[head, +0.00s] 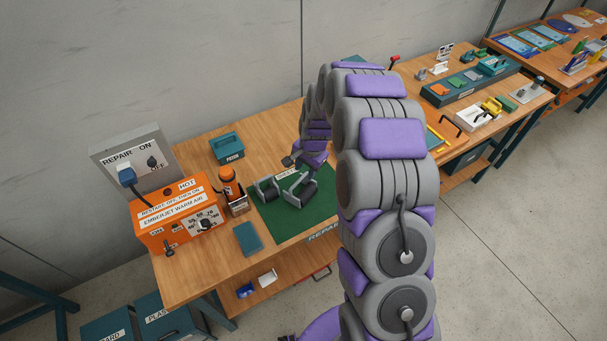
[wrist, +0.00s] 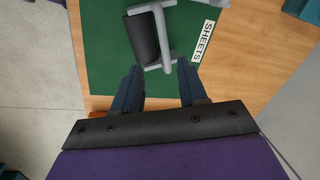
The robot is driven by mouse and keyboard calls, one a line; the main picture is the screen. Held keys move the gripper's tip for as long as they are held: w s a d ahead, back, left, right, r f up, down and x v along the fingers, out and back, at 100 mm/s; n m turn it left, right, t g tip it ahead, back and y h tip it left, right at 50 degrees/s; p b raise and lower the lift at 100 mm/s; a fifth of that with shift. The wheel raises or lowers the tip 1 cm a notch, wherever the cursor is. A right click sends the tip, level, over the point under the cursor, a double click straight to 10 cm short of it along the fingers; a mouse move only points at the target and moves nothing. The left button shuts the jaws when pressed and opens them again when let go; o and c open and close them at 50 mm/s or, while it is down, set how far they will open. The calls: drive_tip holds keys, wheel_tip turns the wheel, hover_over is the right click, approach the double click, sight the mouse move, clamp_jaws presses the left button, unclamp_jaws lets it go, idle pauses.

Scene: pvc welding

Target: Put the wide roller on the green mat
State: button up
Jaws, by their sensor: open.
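The green mat (head: 290,228) lies on the wooden bench and also shows in the wrist view (wrist: 105,70). A roller with a long black cylinder (head: 308,193) and a grey frame, apparently the wide roller, lies on the mat's right half. In the wrist view a black roller with a grey frame (wrist: 144,40) is just beyond my fingertips. A second roller (head: 266,191) is on the mat's left side.
A white SHEETS label (wrist: 205,42) is at the mat's edge. A teal box (head: 227,147) is behind. My arm hides the bench's right part.

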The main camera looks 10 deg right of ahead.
drive_tip(key=s+a+r+n+g, duration=0.2)
drive_tip(key=s+r+n, duration=0.3)
drive_tip(key=s+r, duration=1.35)
drive_tip(key=s+d+r+n, duration=0.1)
drive_tip(key=s+r+n, duration=0.1)
drive_tip(key=s, duration=0.9)
drive_tip(key=s+r+n+g+h, duration=0.1)
drive_tip(key=s+r+n, duration=0.1)
drive_tip(key=s, duration=1)
drive_tip(key=shift+s+d+n, duration=0.15)
drive_tip(key=shift+d+n, duration=0.25)
drive_tip(key=shift+n, duration=0.1)
drive_tip(key=shift+r, duration=0.1)
